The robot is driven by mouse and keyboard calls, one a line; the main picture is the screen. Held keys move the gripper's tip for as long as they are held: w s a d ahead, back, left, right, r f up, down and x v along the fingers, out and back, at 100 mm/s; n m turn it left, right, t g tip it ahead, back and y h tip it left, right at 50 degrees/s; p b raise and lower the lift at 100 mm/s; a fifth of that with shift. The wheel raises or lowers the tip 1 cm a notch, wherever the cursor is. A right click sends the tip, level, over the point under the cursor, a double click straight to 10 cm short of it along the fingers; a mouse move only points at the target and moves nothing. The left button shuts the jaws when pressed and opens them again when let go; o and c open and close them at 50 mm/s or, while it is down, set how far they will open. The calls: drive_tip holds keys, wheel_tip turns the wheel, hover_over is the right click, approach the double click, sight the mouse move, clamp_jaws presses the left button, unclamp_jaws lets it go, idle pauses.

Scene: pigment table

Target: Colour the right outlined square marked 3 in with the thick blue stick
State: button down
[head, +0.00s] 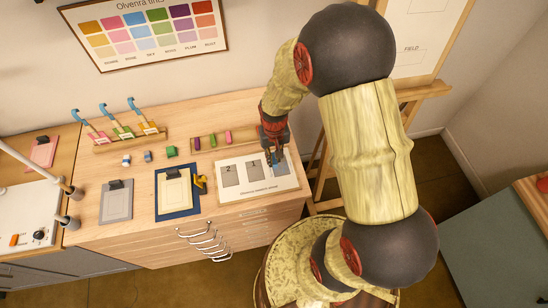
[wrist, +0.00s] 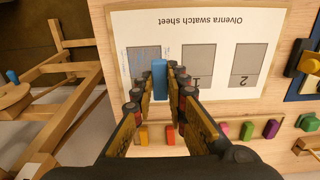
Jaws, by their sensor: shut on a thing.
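My gripper (head: 273,155) is over the right part of the white swatch sheet (head: 270,188). In the wrist view my gripper (wrist: 158,92) is shut on the thick blue stick (wrist: 160,76), held between its fingertips. The rightmost outlined square (head: 281,168) is partly hidden by my gripper. In the wrist view this square (wrist: 140,62) is upside down at the left, with thin blue strokes in and around it; its number is hidden. The stick's tip is over the square; I cannot tell whether it touches. Squares 1 (head: 254,171) and 2 (head: 230,175) are grey.
A wooden holder (head: 207,143) with purple, green and pink sticks lies behind the sheet. A dark blue board (head: 177,208) with a clip and a yellow object (head: 200,184) are to the left. An easel (head: 428,90) stands at the right.

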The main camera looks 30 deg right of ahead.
drive_tip(key=shift+f, duration=0.1)
idle(0.3)
drive_tip(key=shift+d+f, duration=0.1)
drive_tip(key=shift+d, duration=0.2)
drive_tip(key=shift+m, duration=0.5)
drive_tip(key=d, duration=0.1)
drive_tip(key=d+b, duration=0.1)
drive_tip(key=d, duration=0.1)
drive_tip(key=d+b, duration=0.1)
drive_tip(key=shift+s+d+f, duration=0.15)
drive_tip(key=shift+s+d, duration=0.15)
drive_tip(key=shift+s, duration=0.1)
drive_tip(key=n+b, duration=0.1)
drive_tip(key=b, duration=0.3)
hover_over(287, 168)
drive_tip(key=shift+s+d+f, duration=0.15)
drive_tip(key=shift+f, duration=2.2)
drive_tip(key=shift+f+b, duration=0.45)
drive_tip(key=shift+f, duration=0.5)
